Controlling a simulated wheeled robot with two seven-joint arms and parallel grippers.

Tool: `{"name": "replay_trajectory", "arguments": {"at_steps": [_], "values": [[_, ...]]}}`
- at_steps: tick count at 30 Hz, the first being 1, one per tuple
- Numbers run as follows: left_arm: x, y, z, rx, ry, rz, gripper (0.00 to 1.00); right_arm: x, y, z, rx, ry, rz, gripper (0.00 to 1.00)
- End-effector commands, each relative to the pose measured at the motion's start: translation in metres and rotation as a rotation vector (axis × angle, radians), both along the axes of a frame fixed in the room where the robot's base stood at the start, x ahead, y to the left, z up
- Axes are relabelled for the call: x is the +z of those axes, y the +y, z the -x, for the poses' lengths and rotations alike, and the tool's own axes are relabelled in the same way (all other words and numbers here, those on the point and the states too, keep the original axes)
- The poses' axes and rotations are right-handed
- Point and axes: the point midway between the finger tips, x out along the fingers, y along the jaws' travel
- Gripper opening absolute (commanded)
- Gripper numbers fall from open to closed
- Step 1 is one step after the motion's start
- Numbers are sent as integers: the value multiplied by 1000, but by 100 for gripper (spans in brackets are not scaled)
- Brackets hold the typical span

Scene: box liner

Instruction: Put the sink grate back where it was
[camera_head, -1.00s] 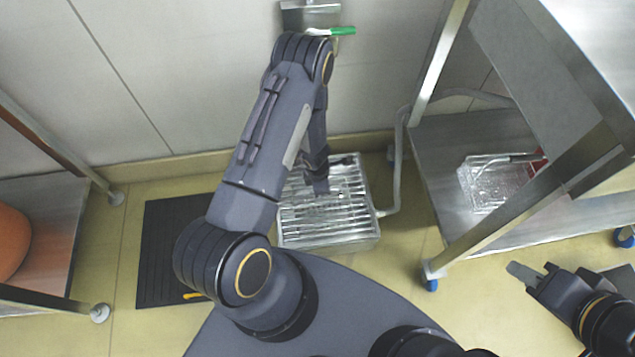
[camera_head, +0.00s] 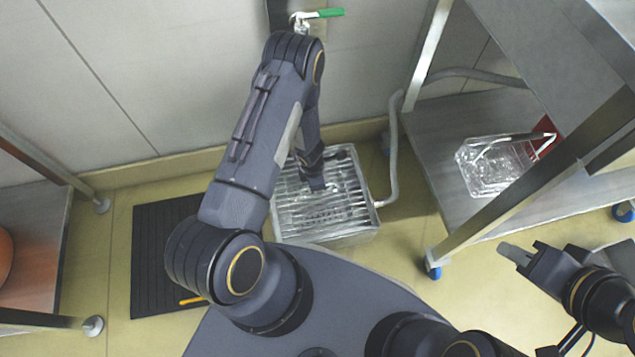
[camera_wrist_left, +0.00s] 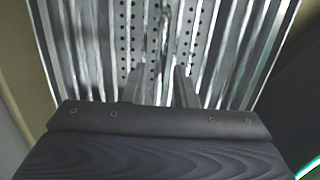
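The sink grate (camera_head: 345,222) is a slatted metal panel. It lies on the square metal floor sink (camera_head: 352,240) beside the wall; whether it is seated cannot be told. My left gripper (camera_head: 318,184) points down onto the slats near the middle. In the left wrist view, its two fingers (camera_wrist_left: 162,88) stand over the slats, with a perforated strip (camera_wrist_left: 125,45) behind them. A narrow gap shows between the fingers; whether they pinch a slat is unclear. My right gripper (camera_head: 517,253) is away at the lower right, with nothing visible in it.
A black mat (camera_head: 160,255) lies left of the sink. A steel shelf unit at right holds a clear container (camera_head: 490,165). A grey hose (camera_head: 392,150) runs beside the sink. A green-handled tap (camera_head: 328,13) is on the wall. Another shelf (camera_head: 28,240) stands left.

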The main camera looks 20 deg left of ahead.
Motion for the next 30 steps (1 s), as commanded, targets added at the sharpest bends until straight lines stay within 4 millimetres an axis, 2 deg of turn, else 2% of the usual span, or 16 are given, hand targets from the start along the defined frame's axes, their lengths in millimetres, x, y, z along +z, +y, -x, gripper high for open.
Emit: {"name": "replay_trajectory", "arguments": {"at_steps": [9,13,24,30], "values": [[1,0,0,0,0,0,32,1,0,0,0,0,0,30],[12,1,0,-1,-2,-1,32,7,0,0,0,0,0,30],[89,8,5,-3,-3,-2,32,45,0,0,0,0,0,30],[115,11,8,-2,-2,-1,32,56,0,0,0,0,0,30]]}}
